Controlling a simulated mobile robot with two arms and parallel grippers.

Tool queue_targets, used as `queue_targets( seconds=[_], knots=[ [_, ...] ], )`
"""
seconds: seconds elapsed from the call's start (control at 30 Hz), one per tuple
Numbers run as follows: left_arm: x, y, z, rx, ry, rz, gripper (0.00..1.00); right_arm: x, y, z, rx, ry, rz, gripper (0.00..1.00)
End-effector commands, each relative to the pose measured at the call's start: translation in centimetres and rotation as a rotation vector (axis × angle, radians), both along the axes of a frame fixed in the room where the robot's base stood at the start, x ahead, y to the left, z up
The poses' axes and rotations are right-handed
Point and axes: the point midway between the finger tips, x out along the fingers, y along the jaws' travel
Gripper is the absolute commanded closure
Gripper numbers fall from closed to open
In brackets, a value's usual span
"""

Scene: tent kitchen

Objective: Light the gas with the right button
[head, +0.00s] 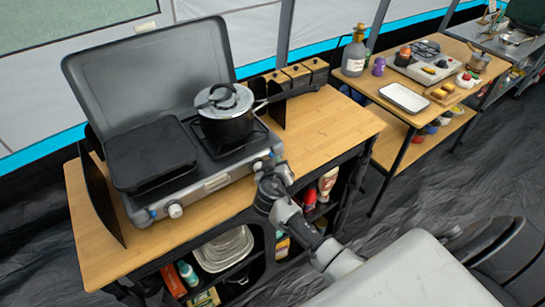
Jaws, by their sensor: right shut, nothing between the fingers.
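A grey camping stove (215,183) with its lid raised stands on a wooden table. Its left knob (175,210) is white and sits at the left of the front panel. Its right knob (258,166) is at the right end of the panel. A black pot (229,128) with a glass lid stands on the right burner, which it mostly hides. A black griddle plate (150,155) covers the left side. My right gripper (269,171) is shut and empty, right at the right knob; I cannot tell whether it touches it. No flame shows. My left gripper is not in view.
The wooden table (335,125) has bare room right of the stove. A dark windscreen panel (100,197) stands at its left. Shelves below hold a tray (225,250) and bottles. A second table (440,115) at right holds a bottle (354,55) and a white tray (404,97).

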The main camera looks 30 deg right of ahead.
Motion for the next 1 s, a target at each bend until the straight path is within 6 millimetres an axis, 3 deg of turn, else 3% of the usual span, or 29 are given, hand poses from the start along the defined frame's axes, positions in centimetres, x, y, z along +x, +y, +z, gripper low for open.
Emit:
queue_targets(
  seconds=[0.73,1.0],
  knots=[
    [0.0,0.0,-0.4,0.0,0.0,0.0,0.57,0.5,0.0,0.0,0.0,0.0,0.0,1.0],
    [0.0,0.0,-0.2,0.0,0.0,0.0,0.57,-0.6,0.0,0.0,0.001,0.001,0.0,1.0]
  ],
)
